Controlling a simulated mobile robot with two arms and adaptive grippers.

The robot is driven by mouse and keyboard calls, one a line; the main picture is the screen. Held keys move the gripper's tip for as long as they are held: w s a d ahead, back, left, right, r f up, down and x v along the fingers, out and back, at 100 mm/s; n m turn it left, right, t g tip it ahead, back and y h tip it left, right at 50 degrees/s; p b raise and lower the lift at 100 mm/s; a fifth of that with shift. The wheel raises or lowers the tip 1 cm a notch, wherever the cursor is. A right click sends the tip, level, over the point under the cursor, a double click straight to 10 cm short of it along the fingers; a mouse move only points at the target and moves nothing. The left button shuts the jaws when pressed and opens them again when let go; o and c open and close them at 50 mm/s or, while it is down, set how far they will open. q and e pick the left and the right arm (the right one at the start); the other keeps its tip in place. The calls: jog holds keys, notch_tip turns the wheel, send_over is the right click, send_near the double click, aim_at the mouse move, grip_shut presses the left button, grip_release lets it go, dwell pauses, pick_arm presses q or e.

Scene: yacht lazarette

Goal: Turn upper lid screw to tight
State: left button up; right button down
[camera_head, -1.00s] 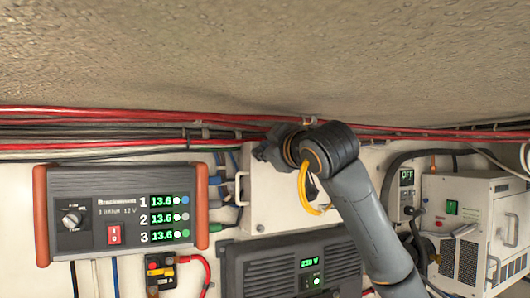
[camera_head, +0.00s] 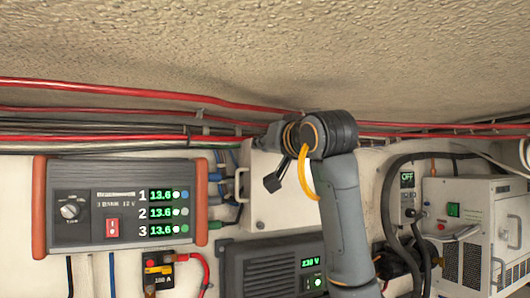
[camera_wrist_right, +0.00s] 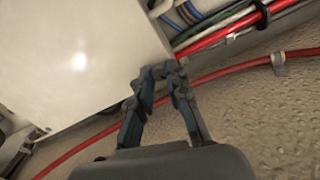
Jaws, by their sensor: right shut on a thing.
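The white box lid (camera_head: 289,213) is on the back wall, partly behind my right arm. One round screw (camera_head: 260,225) shows at its lower left corner. My right gripper (camera_head: 262,146) is at the lid's upper left corner, seen from the side. In the right wrist view its two fingers (camera_wrist_right: 164,72) converge at the edge of the white lid (camera_wrist_right: 75,55). They are shut on the upper lid screw, which the fingertips hide. The screw's turn angle cannot be seen. My left gripper is not in view.
Red cables (camera_head: 150,90) and a dark cable bundle run along the wall just above the lid. A charger panel (camera_head: 120,205) is at left, and a dark inverter (camera_head: 270,268) sits below. A white vented unit (camera_head: 478,235) is at right.

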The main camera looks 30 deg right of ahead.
jog(key=shift+m+b, duration=1.05)
jog(key=shift+m, duration=2.05)
jog(key=c, duration=1.3)
grip_release()
jog(key=s, duration=1.2)
jog(key=shift+a, duration=0.35)
